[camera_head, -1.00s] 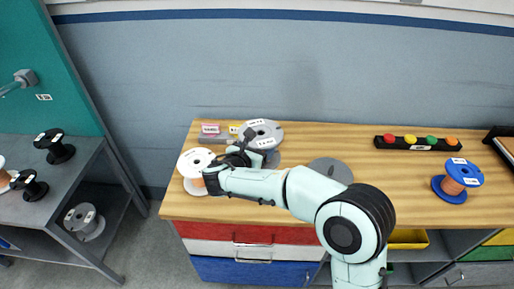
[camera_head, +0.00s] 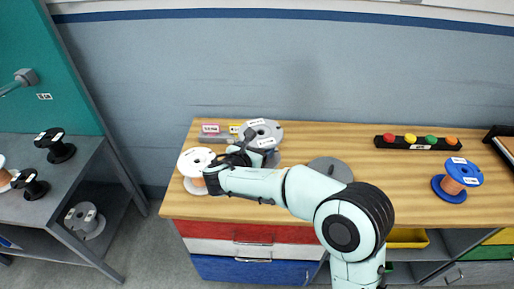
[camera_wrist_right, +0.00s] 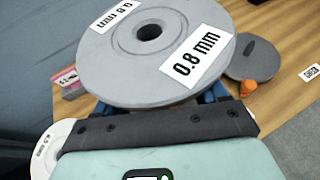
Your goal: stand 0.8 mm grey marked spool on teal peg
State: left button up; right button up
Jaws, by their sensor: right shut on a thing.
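The grey spool (camera_head: 260,132) stands upright at the back left of the wooden bench, its top flange facing up. In the right wrist view the spool (camera_wrist_right: 155,45) fills the upper middle and carries white labels reading 0.8 mm. My right gripper (camera_wrist_right: 160,103) is shut on it below the top flange; the flange hides most of the grip. In the head view my right gripper (camera_head: 249,150) is partly hidden by its own wrist. A teal rod (camera_head: 10,88) with a grey end sticks out by the teal panel (camera_head: 60,80) at the left. My left gripper is out of view.
A white-flanged copper spool (camera_head: 195,160) stands just left of my wrist. A grey disc (camera_head: 331,169) lies to the right. A blue spool (camera_head: 459,177) and a black button bar (camera_head: 418,142) are farther right. Black spools (camera_head: 56,147) stand on the grey left shelf.

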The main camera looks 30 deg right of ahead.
jog(key=shift+f+b, duration=0.75)
jog(key=shift+f, duration=0.6)
jog(key=shift+f, duration=0.1)
dwell(0.5)
jog(key=shift+f+b, duration=0.7)
jog(key=shift+f, duration=0.7)
jog(key=shift+f, duration=0.2)
dwell(0.4)
jog(key=shift+f+b, duration=0.75)
jog(key=shift+f, duration=0.55)
jog(key=shift+f, duration=0.15)
dwell(0.5)
